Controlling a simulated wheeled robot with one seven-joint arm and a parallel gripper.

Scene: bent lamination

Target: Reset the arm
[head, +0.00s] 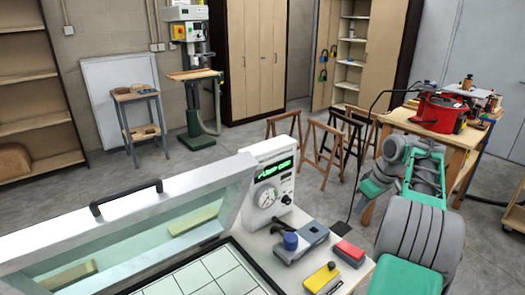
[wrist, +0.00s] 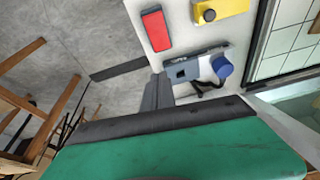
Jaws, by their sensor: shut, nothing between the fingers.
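My gripper shows in the wrist view (wrist: 157,92) as dark fingers shut together, with nothing between them, beyond the green gripper body. In the head view my arm comes in from the right and the gripper (head: 362,200) hangs over the floor, just right of the machine's table, apart from everything. Near it on the table lie a red block (head: 349,251), a grey-and-blue device (head: 302,240) and a yellow block (head: 321,279). In the wrist view the red block (wrist: 156,30), the device (wrist: 198,68) and the yellow block (wrist: 219,10) lie beyond the fingers.
A machine with a raised clear-fronted lid (head: 180,195), a gauge panel (head: 268,180) and a gridded bed (head: 205,275) fills the front left. Wooden trestles (head: 320,145) stand behind. Floor in the middle is clear.

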